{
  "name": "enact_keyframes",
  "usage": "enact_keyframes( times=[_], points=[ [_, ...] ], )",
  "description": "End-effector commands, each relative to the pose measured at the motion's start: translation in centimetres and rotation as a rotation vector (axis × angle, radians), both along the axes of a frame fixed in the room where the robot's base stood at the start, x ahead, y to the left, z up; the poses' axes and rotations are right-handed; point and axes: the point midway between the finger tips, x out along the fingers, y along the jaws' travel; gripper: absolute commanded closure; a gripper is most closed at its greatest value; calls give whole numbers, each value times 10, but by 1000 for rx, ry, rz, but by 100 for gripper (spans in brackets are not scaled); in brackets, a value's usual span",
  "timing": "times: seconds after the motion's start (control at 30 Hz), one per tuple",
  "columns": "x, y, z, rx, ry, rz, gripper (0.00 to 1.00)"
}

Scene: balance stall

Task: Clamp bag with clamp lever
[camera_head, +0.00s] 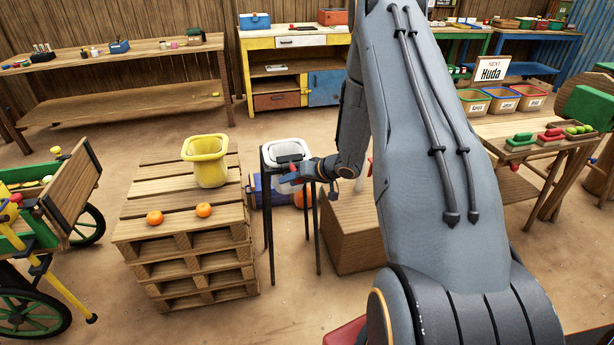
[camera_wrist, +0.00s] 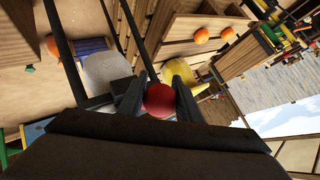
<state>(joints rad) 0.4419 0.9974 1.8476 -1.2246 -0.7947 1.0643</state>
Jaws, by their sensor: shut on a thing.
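A white open-topped bag or liner (camera_head: 290,147) hangs in a black-legged stand (camera_head: 268,225) in the middle of the head view. It shows pale at upper left in the wrist view (camera_wrist: 105,72). My gripper (camera_head: 293,179) is in front of the stand, just below the bag's rim. In the wrist view my gripper (camera_wrist: 158,88) has its two dark fingers on either side of a red ball-shaped knob (camera_wrist: 159,100), shut on it. A dark bar lies beside the left finger; whether the knob joins it as the clamp lever is hidden.
A pallet stack (camera_head: 150,225) left of the stand bears a yellow bucket (camera_head: 208,165) and two oranges (camera_head: 204,210). A blue crate (camera_head: 257,188) is behind the stand. A wooden box (camera_head: 352,240) stands close on the right. Open floor lies in front.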

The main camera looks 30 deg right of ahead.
Motion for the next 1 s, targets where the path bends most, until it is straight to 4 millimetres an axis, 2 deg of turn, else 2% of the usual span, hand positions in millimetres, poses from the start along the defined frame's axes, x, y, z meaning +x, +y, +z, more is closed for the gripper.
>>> enact_keyframes(
  times=[0.03, 0.4, 1.0],
  points=[
    [2, 3, 12, -1, -8, 7, 100],
    [14, 5, 36, -1, -15, 13, 100],
    [21, 2, 45, -2, -19, 9, 100]
  ],
)
